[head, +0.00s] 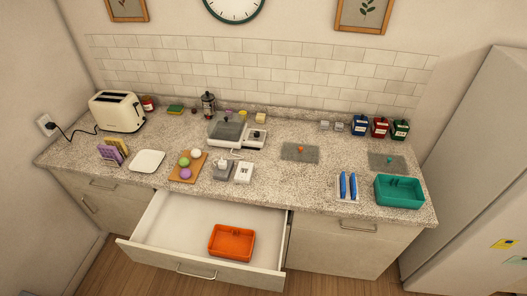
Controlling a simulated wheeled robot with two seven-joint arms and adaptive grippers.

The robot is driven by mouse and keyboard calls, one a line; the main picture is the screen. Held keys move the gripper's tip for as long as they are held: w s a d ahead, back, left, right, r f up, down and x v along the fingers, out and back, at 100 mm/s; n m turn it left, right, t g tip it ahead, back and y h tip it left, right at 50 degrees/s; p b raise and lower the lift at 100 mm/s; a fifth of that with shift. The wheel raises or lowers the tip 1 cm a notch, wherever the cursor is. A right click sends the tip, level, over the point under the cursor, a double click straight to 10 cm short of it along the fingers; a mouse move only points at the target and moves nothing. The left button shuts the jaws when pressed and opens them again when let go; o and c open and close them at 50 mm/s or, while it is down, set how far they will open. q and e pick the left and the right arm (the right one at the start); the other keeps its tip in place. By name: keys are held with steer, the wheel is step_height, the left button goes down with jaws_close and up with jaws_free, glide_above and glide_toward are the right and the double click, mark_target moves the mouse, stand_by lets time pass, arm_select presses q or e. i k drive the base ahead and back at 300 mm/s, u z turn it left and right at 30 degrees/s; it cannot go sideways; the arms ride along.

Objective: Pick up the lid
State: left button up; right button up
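Two flat grey rectangular pieces, each with a small knob like a lid, lie on the speckled counter (330,185). One grey lid with an orange knob (311,155) lies right of the middle. The other grey lid with a teal knob (375,158) lies farther right, behind a teal open bin (399,193). An orange open bin (232,243) sits inside the open drawer. Nothing is seen resting on either lid. Neither of my grippers is in view.
The drawer (190,267) stands pulled out below the counter. A white rack with blue items (347,187) stands left of the teal bin. A toaster (117,111), wooden board (178,171) and several jars (380,127) stand around. Counter around the orange-knobbed lid is clear.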

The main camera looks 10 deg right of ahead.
mark_target(291, 150)
steer(key=u, duration=2.95)
steer(key=k, duration=2)
steer(key=z, duration=1.8)
steer(key=i, duration=0.75)
steer(key=z, duration=0.1)
